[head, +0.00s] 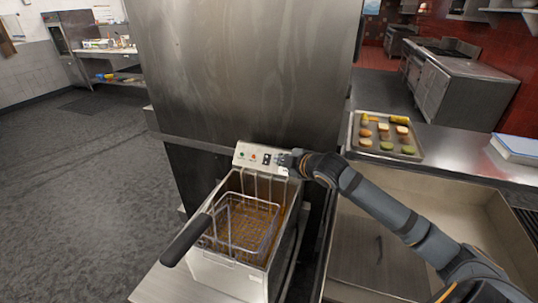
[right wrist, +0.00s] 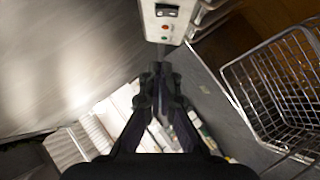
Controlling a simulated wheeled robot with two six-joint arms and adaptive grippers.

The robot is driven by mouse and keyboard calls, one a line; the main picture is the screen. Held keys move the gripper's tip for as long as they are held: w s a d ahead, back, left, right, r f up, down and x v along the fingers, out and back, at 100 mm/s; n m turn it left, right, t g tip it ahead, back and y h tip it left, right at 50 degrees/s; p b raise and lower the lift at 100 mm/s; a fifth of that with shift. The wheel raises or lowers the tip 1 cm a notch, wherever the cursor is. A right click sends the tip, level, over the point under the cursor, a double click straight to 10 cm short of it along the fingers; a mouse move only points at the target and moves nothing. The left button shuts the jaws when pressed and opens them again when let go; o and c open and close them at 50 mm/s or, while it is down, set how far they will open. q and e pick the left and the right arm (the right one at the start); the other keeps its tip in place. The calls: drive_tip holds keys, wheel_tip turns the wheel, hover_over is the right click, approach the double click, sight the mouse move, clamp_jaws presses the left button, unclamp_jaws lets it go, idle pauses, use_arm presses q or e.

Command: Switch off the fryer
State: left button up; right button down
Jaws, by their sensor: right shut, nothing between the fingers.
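The fryer (head: 228,272) stands on the steel counter in the middle of the head view, with a wire basket (head: 245,225) in it and a black handle pointing to the lower left. Its light control panel (head: 250,158) at the back carries a green and a red round part and a dark switch (head: 267,160). In the right wrist view the panel (right wrist: 165,22) is at the top, with the dark switch (right wrist: 166,11) near the edge. My right gripper (head: 285,160) is shut and empty at the panel's right end. In the wrist view its fingertips (right wrist: 157,68) lie just below the panel; contact is unclear. My left gripper is not in view.
A tall steel cabinet wall (head: 240,70) rises right behind the fryer. A tray with food pieces (head: 384,153) sits on the counter to the right, beyond a steel sink (head: 450,190). A blue and white box (head: 516,149) lies at the far right. Open floor is at left.

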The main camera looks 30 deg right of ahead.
drive_tip(key=p, duration=0.2)
approach(267, 156)
drive_tip(key=w+a, duration=0.3)
drive_tip(key=a, duration=0.1)
drive_tip(key=w+d+f, duration=0.1)
drive_tip(key=w+d, duration=0.1)
drive_tip(key=shift+w+f+p, duration=0.3)
drive_tip(key=shift+w+f, duration=0.1)
drive_tip(key=shift+w+d+f, duration=0.2)
drive_tip(key=shift+d+f, duration=0.2)
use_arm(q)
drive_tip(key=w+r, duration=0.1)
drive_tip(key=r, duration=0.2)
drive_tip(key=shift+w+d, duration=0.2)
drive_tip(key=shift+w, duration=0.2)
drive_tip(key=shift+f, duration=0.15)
